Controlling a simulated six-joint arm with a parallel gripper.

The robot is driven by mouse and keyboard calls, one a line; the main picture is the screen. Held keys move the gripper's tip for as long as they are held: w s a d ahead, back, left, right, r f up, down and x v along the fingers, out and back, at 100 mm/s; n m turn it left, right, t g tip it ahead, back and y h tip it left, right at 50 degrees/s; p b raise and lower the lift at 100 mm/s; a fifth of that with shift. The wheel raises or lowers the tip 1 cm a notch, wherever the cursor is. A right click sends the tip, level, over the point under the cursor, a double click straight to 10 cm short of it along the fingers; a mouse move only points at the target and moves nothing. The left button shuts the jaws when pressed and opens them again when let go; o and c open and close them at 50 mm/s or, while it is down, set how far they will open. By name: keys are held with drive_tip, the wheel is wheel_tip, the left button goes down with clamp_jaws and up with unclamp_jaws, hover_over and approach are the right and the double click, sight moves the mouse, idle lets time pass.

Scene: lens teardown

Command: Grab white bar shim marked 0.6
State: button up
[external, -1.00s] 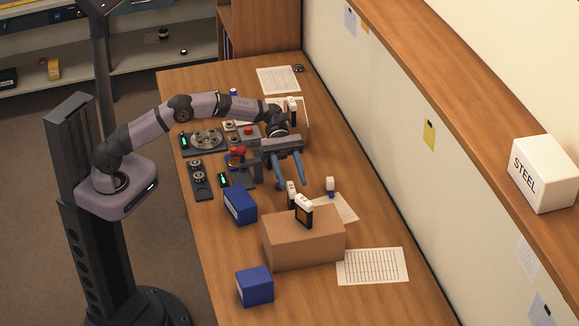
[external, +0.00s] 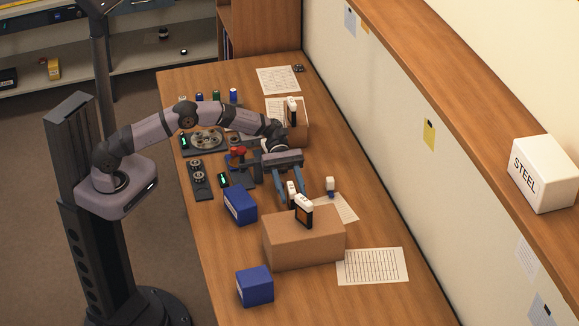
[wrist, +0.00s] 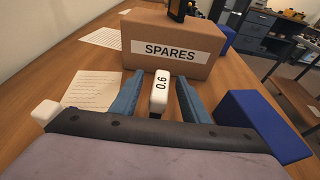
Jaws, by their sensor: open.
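The white bar shim marked 0.6 (wrist: 159,92) stands upright in the wrist view, its number facing me. It is between the two blue fingers of my gripper (wrist: 161,84), with a visible gap on each side. In the external view the shim (external: 291,187) shows between the fingertips of my gripper (external: 289,198), just behind the cardboard box. My gripper is open and holds nothing. The shim's lower end is partly hidden by my gripper's body in the wrist view.
The SPARES cardboard box (wrist: 172,43) stands just beyond the fingertips, with another white-topped piece (external: 304,207) on it. A blue box (external: 240,205) is left of my gripper. Another white-topped piece (external: 330,184) stands to the right by a paper sheet (external: 341,208).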

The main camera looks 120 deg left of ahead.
drive_tip(key=shift+w+d+f+p, duration=0.45)
drive_tip(key=shift+w+d+f, duration=0.55)
drive_tip(key=shift+w, duration=0.05)
clamp_jaws()
drive_tip(key=shift+r, duration=0.15)
